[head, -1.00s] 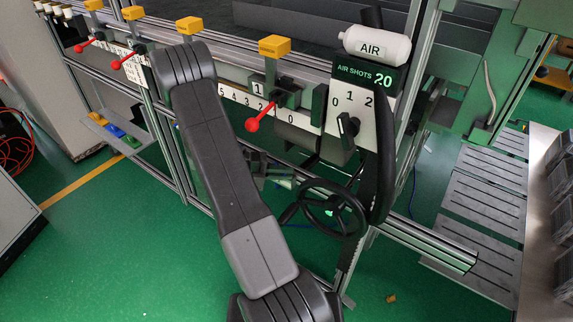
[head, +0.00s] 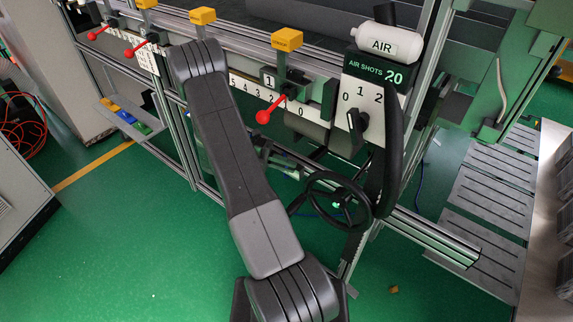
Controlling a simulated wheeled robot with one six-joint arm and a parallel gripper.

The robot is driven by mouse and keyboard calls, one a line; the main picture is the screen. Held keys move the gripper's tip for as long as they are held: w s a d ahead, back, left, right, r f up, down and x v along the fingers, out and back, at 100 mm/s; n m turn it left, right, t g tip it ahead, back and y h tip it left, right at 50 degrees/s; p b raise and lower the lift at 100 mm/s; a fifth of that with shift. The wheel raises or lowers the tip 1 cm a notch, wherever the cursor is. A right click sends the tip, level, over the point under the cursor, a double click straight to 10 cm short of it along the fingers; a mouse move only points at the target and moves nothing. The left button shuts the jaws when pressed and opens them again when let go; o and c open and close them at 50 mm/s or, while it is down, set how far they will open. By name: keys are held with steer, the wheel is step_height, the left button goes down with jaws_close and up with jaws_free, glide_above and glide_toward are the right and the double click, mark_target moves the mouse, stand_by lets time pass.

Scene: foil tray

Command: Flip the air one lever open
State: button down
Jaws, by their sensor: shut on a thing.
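A black lever (head: 357,124) stands on the white plate marked 0, 1, 2 (head: 362,96), under the AIR SHOTS 20 sign (head: 376,71) in the head view. It looks close to upright. Another lever with a red ball (head: 263,117) sits left of it, under a yellow block and beside a small plate marked 1 (head: 269,81). I cannot tell from the markings which one is the air one lever. My gripper is not seen; my arm links fill the left middle and hide part of the number strip and rail.
A white AIR cylinder (head: 388,45) lies on top of the sign. A black handwheel (head: 335,203) stands below the plate. More red-ball levers (head: 141,48) line the rail at upper left. Green floor (head: 130,230) is open at lower left.

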steer(key=c, duration=1.8)
jaws_free()
steer(key=b+v, duration=0.2)
steer(key=v, duration=1.1)
steer(key=shift+w+a, duration=0.2)
steer(key=shift+a, duration=0.2)
steer(key=shift+r, duration=0.1)
